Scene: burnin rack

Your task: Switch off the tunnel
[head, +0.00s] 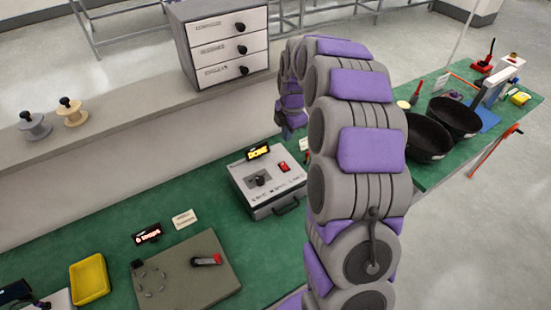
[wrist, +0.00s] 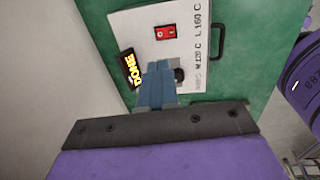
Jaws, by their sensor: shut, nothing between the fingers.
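A grey-white box, which appears to be the tunnel (head: 262,205), stands on the green bench. It also shows in the wrist view (wrist: 195,45). Its top carries a red rocker switch (head: 284,167), also in the wrist view (wrist: 166,32), a black knob (head: 260,180) and temperature markings. A small display (head: 258,152) at its back edge reads DONE in yellow. My gripper (wrist: 157,68) is shut and empty over the box, with its fingers beside the knob and the display, apart from the switch. Contact with the box cannot be told. In the head view my fingers are not clear.
A grey plate (head: 190,275) with a red-tipped lever and a yellow tray (head: 89,279) lie on the bench at left. A drawer unit (head: 222,45) stands on the shelf behind. Black bowls (head: 428,137) stand at right. The box has a front handle (head: 286,206).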

